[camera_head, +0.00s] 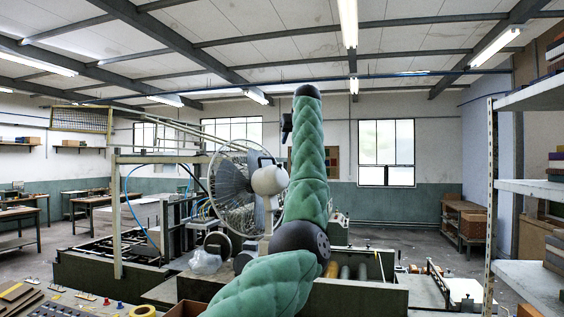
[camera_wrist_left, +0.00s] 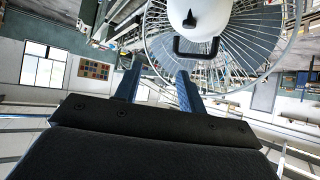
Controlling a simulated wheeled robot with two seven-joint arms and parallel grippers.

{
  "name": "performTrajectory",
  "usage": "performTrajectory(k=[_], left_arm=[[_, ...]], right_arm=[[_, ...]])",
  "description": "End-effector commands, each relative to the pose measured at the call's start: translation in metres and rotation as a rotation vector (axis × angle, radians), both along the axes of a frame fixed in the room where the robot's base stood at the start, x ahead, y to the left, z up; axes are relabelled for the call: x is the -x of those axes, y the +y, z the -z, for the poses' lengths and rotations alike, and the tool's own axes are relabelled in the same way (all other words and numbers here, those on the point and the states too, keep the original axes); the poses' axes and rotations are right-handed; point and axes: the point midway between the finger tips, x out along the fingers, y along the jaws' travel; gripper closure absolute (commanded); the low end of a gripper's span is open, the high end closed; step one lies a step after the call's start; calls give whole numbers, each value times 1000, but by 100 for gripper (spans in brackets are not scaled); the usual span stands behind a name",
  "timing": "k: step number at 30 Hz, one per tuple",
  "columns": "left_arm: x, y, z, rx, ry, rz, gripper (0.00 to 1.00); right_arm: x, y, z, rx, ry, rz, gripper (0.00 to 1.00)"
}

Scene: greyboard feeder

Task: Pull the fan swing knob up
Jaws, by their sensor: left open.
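The fan (camera_head: 231,187) stands left of my left arm in the head view, with a round wire cage and a white motor housing (camera_head: 269,181). In the left wrist view the white housing (camera_wrist_left: 212,20) is at the top, in front of the wire cage (camera_wrist_left: 245,55). A small black pointed part (camera_wrist_left: 190,18), perhaps the swing knob, is on the housing, and a black loop handle (camera_wrist_left: 196,56) is below it. My left gripper (camera_wrist_left: 160,68) is open and empty, its fingers apart from the housing. In the head view my green sleeve mostly hides it. My right gripper is not in view.
The fan stands among machine frames. A clear plastic bag (camera_head: 205,262) lies below it. A control panel (camera_head: 75,303) with buttons is at lower left. A metal shelf (camera_head: 528,190) with boxes is at the right. The air above the fan is free.

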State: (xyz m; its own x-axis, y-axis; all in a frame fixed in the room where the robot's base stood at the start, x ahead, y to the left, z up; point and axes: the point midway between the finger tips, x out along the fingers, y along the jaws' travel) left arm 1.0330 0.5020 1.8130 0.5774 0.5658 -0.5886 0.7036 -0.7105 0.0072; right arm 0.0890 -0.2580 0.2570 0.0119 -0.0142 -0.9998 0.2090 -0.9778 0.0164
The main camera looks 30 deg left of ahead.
Motion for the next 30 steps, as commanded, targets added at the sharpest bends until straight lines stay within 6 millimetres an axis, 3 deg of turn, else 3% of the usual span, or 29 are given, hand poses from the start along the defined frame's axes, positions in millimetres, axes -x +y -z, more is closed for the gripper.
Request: performTrajectory(k=[5,9,17,30], left_arm=[[22,3,20,67,103,-128,60],[28,0,26,113,119,-167,60],[17,16,42,117,113,-171,60],[-3,43,77,114,109,-168,60]], right_arm=[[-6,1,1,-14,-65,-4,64],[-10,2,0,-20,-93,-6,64],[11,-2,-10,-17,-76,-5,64],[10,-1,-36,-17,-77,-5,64]])
